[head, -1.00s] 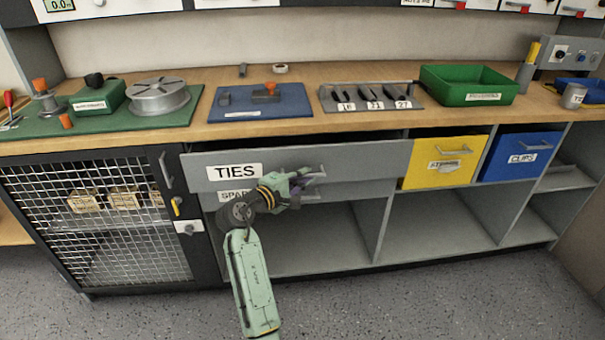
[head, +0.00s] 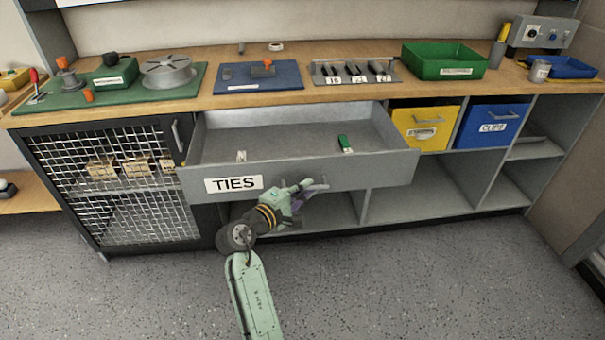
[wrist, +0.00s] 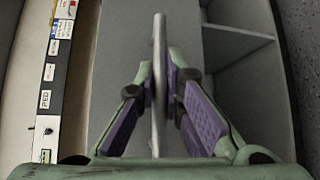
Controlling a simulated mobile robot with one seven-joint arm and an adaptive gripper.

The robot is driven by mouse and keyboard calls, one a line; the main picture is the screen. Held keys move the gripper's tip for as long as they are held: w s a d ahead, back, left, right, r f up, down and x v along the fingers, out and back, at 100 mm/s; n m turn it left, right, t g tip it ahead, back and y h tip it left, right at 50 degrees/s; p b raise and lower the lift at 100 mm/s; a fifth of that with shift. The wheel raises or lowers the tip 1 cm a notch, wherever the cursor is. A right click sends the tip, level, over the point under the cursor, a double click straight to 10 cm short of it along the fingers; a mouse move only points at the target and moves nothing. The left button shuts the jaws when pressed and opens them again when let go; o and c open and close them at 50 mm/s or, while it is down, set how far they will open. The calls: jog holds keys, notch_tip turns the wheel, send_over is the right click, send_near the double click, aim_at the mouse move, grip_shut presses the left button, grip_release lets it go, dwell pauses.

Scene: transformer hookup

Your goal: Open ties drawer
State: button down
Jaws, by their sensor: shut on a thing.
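The ties drawer (head: 395,168) is a wide grey drawer under the workbench, with a white TIES label on its front. It is pulled well out, and its inside shows. A small green item (head: 344,143) and a small white item (head: 241,156) lie in it. My gripper (head: 306,188) is at the drawer's front, right of the label, shut on the handle. In the wrist view the purple-padded fingers (wrist: 161,90) close on both sides of the grey handle bar (wrist: 159,40).
A yellow bin (head: 426,122) and a blue CLIPS bin (head: 490,125) sit right of the drawer. A mesh-door cabinet (head: 110,185) stands at the left. Open shelves (head: 430,190) are below. The floor in front is clear.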

jog(key=shift+s+d+p, duration=0.1)
jog(key=shift+s+p, duration=0.2)
jog(key=shift+s, duration=1.2)
jog(key=c, duration=1.7)
grip_release()
jog(key=v, duration=1.2)
